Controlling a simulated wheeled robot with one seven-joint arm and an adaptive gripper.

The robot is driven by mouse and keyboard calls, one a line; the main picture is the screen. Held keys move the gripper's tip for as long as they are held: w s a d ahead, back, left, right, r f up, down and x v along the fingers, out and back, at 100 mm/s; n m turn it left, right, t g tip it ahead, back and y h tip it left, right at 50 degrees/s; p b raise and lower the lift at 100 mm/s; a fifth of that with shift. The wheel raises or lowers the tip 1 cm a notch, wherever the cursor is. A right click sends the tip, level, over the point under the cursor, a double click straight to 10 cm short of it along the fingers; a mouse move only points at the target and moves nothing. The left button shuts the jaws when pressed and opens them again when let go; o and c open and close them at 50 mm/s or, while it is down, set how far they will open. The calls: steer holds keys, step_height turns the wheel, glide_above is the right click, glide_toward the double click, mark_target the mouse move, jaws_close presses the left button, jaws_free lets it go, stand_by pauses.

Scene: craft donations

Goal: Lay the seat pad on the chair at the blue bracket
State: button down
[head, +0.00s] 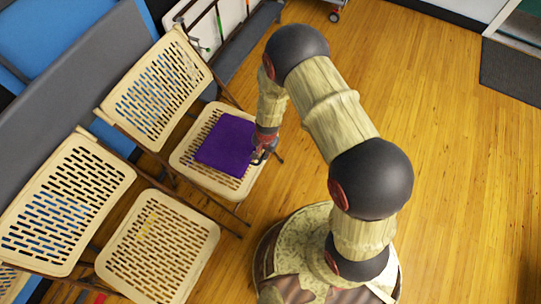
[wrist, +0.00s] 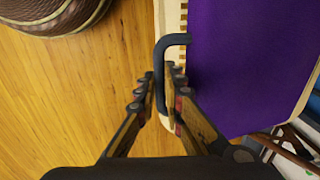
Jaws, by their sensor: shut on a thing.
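The purple seat pad (head: 228,143) is over the seat of the farther cream slatted chair (head: 188,154), covering much of it. I cannot tell whether it rests fully on the seat. In the wrist view, the pad (wrist: 245,60) fills the upper right, with a dark loop handle (wrist: 172,40) at its edge. My gripper (head: 262,152) is at the pad's right edge. In the wrist view, my gripper (wrist: 161,88) has its fingers on either side of the handle, shut on it. The chair's cream edge shows beneath the pad. I cannot make out a blue bracket.
A second cream chair (head: 158,245) stands nearer, at lower left, beside the first. A grey bench-like surface (head: 60,95) and blue panels are behind the chairs. A dark mat (head: 512,72) lies at upper right. The wooden floor on the right is mostly clear.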

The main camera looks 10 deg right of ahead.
steer(key=w+a+f, duration=0.1)
steer(key=a+f, duration=0.1)
steer(key=w+a+f+b, duration=0.1)
steer(key=w+a+f, duration=0.1)
steer(key=shift+w+f, duration=0.1)
steer(key=shift+f, duration=0.15)
steer(key=shift+w+a+f+b, duration=0.15)
steer(key=shift+a+f+b, duration=0.1)
steer(key=shift+f, duration=0.2)
steer(key=shift+w+a+f+b, duration=0.15)
steer(key=shift+f+b, duration=0.1)
steer(key=shift+f, duration=0.15)
steer(key=c, duration=1.8)
jaws_free()
steer(key=shift+c, duration=0.2)
steer(key=shift+r, duration=0.15)
steer(key=r, duration=1.1)
steer(key=shift+s+d+r, duration=0.3)
steer(key=shift+d+r, duration=0.05)
steer(key=shift+d, duration=0.05)
